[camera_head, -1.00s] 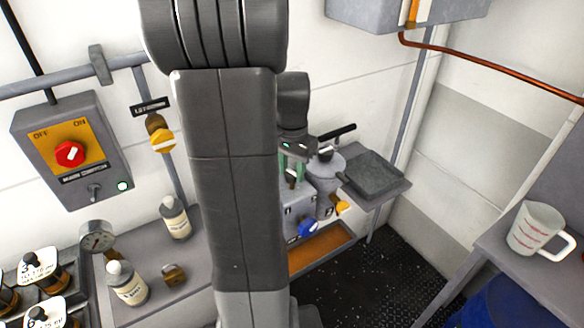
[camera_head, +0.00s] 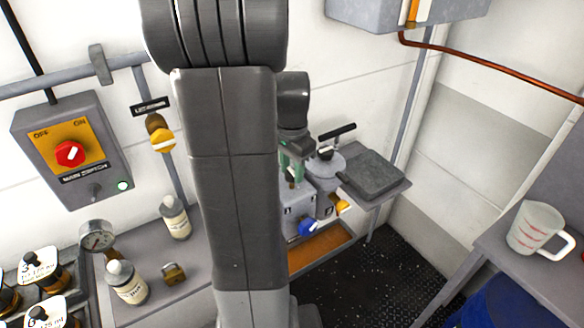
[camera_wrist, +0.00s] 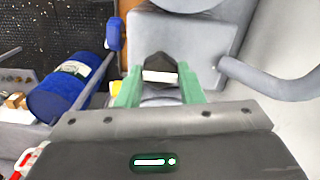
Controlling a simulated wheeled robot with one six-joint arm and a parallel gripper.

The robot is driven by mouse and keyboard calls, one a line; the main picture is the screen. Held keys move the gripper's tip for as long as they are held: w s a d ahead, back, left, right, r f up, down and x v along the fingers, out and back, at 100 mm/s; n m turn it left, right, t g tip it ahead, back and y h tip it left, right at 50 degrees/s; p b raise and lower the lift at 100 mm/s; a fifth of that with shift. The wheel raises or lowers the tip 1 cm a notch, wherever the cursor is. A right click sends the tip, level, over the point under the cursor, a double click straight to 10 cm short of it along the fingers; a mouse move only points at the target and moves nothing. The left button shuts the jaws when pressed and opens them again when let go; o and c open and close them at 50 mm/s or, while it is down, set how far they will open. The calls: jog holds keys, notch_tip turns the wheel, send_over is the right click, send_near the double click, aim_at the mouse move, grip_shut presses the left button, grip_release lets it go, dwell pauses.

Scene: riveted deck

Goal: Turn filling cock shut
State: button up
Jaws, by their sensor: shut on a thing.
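My gripper (camera_wrist: 160,82) has green fingers on both sides of a small dark knob with a pale bar (camera_wrist: 160,77) and is shut on it. I cannot tell for certain that this knob is the filling cock. In the head view my gripper (camera_head: 291,162) is low over the left of two grey vessels (camera_head: 297,200), partly behind my arm. This vessel has a blue tap (camera_head: 309,227) on its front. The right vessel (camera_head: 327,170) has a dark top fitting and a yellow tap (camera_head: 343,207). My arm hides part of the left vessel.
A grey tray (camera_head: 372,175) and a black handle (camera_head: 338,131) are close to the right of my gripper. A yellow valve (camera_head: 162,140) and a main switch box (camera_head: 72,152) are on the left wall. A measuring jug (camera_head: 536,229) stands on the right bench.

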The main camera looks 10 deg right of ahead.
aim_at(292, 171)
jog(key=o, duration=1)
jog(key=shift+r, duration=0.1)
notch_tip(292, 171, up, 14)
jog(key=shift+b, duration=0.3)
notch_tip(292, 171, down, 14)
jog(key=shift+f+p, duration=0.1)
jog(key=shift+p, duration=0.2)
